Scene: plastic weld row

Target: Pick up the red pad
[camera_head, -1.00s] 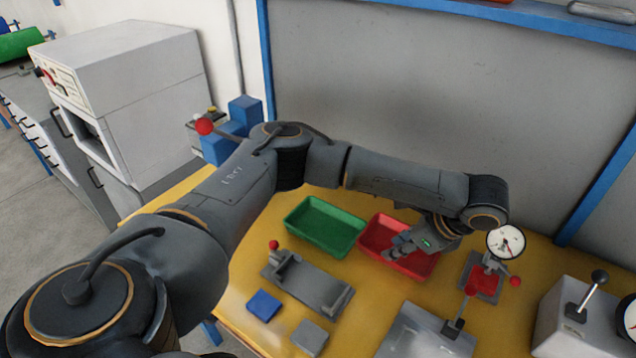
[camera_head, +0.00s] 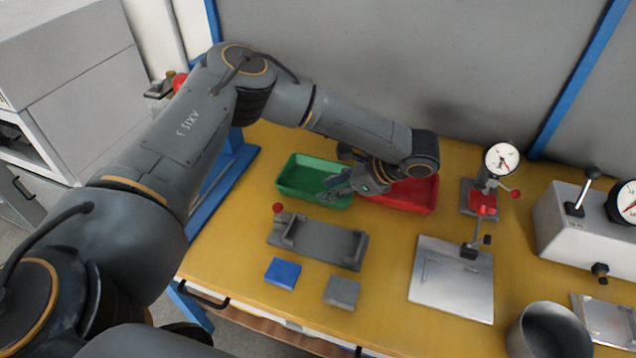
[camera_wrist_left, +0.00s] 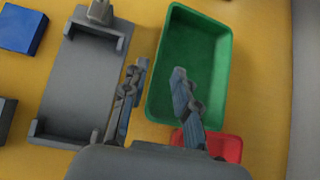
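A red pad-like piece (camera_head: 482,203) sits on the base of the dial gauge stand (camera_head: 501,160) at the right of the table in the head view. I cannot tell if it is loose or part of the stand. My left gripper (camera_head: 333,188) is well to its left, over the green tray's right end. In the left wrist view the left gripper's fingers (camera_wrist_left: 157,88) are spread with nothing between them; one is over the green tray, the other beside it. The red piece does not show there. My right gripper is not in view.
The green tray (camera_head: 290,185) and red tray (camera_head: 423,208) look empty where visible. A grey fixture (camera_head: 325,243), blue pad (camera_head: 283,273) and grey pad (camera_head: 342,292) lie nearer. A metal plate (camera_head: 440,290), a metal pot (camera_head: 548,335) and a grey machine (camera_head: 580,228) stand right.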

